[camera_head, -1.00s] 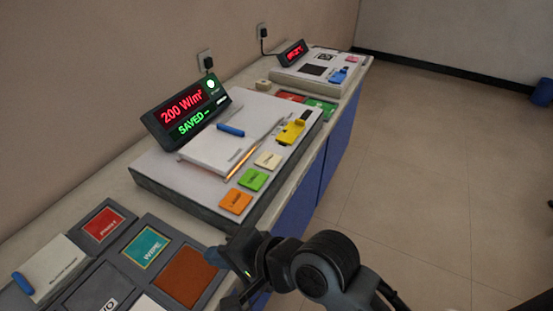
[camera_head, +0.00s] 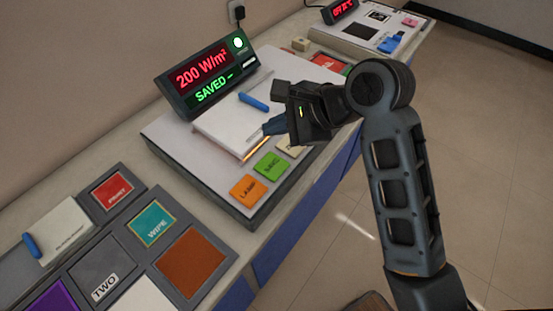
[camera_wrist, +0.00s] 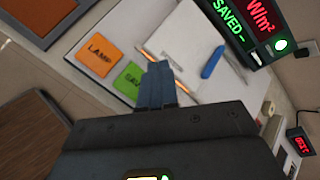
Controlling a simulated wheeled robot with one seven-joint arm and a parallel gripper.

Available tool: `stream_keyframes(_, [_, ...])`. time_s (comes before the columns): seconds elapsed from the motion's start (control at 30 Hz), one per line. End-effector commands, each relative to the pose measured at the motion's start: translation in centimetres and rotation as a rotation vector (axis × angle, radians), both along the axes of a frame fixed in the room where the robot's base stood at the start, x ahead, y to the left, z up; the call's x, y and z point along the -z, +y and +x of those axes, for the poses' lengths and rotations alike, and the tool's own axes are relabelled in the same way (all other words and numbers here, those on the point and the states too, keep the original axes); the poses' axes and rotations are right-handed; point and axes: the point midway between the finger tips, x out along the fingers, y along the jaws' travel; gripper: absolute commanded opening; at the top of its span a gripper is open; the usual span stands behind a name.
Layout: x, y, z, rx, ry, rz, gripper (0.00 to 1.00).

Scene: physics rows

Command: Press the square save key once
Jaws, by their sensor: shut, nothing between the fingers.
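The square green save key (camera_head: 272,166) lies on the pale panel (camera_head: 163,135), between the orange LAMP key (camera_head: 248,190) and a cream key (camera_head: 291,145). The save key also shows in the wrist view (camera_wrist: 130,82), partly covered by my fingers. The display (camera_head: 208,75) reads "200 W/m²" in red and "SAVED –" in green, with a lit green round light.
A grey panel with PRINT (camera_head: 112,190) and WIPE (camera_head: 152,223) keys is at the lower left. Another panel (camera_head: 365,40) stands at the far end. Open floor lies to the right.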

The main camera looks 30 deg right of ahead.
Motion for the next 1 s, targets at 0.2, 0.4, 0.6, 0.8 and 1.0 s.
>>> stream_keyframes(0.2, [0.1,0.0,0.0,-0.001,0.000,-0.001,0.00])
stream_keyframes(0.4, [1.0,0.0,0.0,0.001,0.001,0.000,0.00])
stream_keyframes(0.6, [3.3,0.0,0.0,0.000,-0.002,-0.001,0.00])
stream_keyframes(0.8, [5.0,0.0,0.0,0.001,-0.003,-0.002,0.00])
stream_keyframes(1.0, [6.7,0.0,0.0,-0.001,-0.004,-0.002,0.00])
